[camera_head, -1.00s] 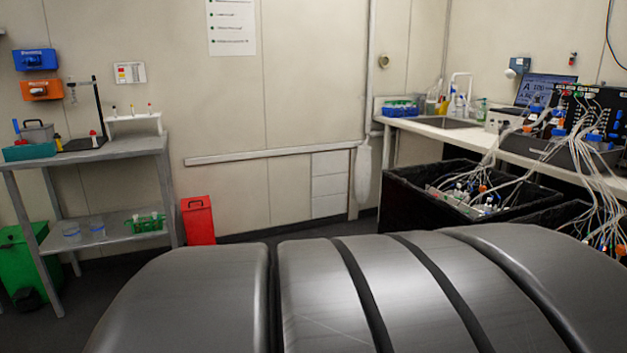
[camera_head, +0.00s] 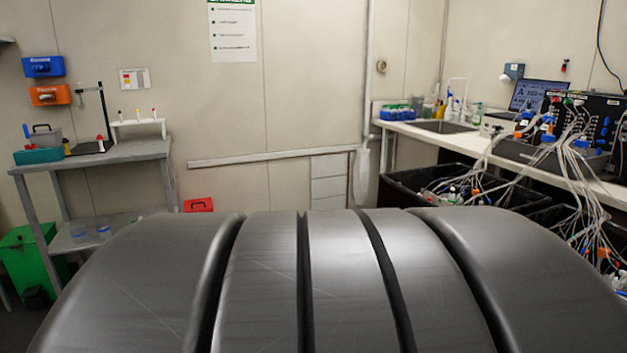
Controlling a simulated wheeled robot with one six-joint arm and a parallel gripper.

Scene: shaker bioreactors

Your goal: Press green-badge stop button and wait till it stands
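No green-badge stop button can be made out. On the right bench stands a black control unit (camera_head: 588,112) with blue knobs, coloured connectors and many pale tubes. A laptop (camera_head: 535,95) with a lit screen is behind it. Black bins (camera_head: 410,188) below the bench hold tubed vessels (camera_head: 465,190), partly hidden. My gripper is not in view. A large dark grey rounded part of my own body fills the lower half of the picture and hides the floor ahead.
A grey shelf table (camera_head: 120,153) stands at the left, with a green bin (camera_head: 28,262) beside it. A red container (camera_head: 199,205) is by the back wall. The right bench (camera_head: 470,143) has a sink. The floor between is mostly hidden.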

